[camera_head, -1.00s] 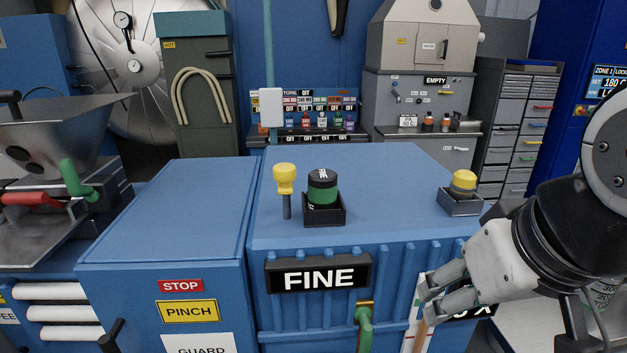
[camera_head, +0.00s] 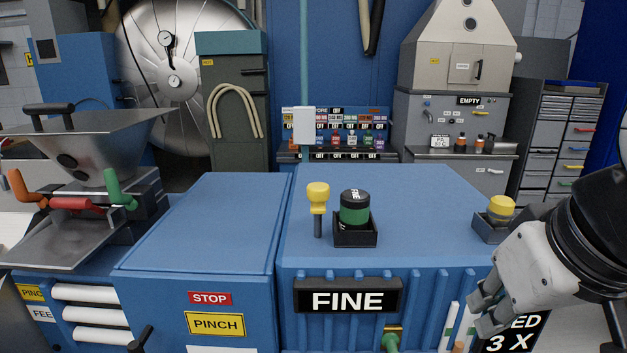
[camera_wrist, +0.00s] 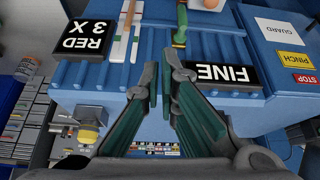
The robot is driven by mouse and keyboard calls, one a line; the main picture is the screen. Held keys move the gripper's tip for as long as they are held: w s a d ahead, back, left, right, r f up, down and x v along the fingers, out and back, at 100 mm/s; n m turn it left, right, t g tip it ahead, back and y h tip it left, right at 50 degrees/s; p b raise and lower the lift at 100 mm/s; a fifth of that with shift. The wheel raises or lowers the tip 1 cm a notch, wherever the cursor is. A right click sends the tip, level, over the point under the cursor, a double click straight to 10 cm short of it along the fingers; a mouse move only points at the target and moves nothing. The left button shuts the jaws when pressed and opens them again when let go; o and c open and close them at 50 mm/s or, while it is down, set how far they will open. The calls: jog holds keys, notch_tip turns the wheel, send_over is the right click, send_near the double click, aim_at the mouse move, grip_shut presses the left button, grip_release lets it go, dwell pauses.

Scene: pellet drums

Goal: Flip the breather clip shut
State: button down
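I cannot make out a breather clip for certain in either view. My gripper (camera_head: 483,312) is in front of the right side of the blue ribbed cabinet (camera_head: 420,290), by the RED 3 X sign (camera_head: 512,336). In the wrist view my gripper (camera_wrist: 161,88) has its two green-padded fingers apart with nothing between them. They point at the cabinet, between the RED 3 X sign (camera_wrist: 84,40) and the FINE sign (camera_wrist: 222,74). A green handle (camera_wrist: 180,28) on a brass mount lies beyond the fingertips. It also shows below the FINE sign in the head view (camera_head: 391,341).
On the cabinet top stand a yellow knob (camera_head: 318,197), a green-and-black knob in a black tray (camera_head: 355,207), and a yellow knob in a grey tray (camera_head: 501,207). White strips (camera_wrist: 124,35) stand on the cabinet front. A steel hopper (camera_head: 85,140) is at left.

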jog(key=w+a+r+n+g+y, duration=0.2)
jog(key=w+a+r+n, duration=0.6)
jog(key=w+a+r, duration=0.35)
notch_tip(320, 180, up, 6)
jog(key=n+g+y, duration=0.2)
jog(key=n+g, duration=0.1)
jog(key=n, duration=0.5)
send_over(318, 190)
jog(key=w+a, duration=0.2)
jog(key=a, duration=0.1)
jog(key=shift+a+r+n+b, duration=0.3)
jog(key=shift+a+n+b, duration=0.05)
jog(key=shift+a+n, duration=0.3)
notch_tip(318, 190, down, 9)
jog(key=p, duration=0.3)
jog(key=shift+d+f+p, duration=0.2)
jog(key=shift+d+p, duration=0.1)
jog(key=shift+d, duration=0.1)
jog(key=shift+g, duration=0.3)
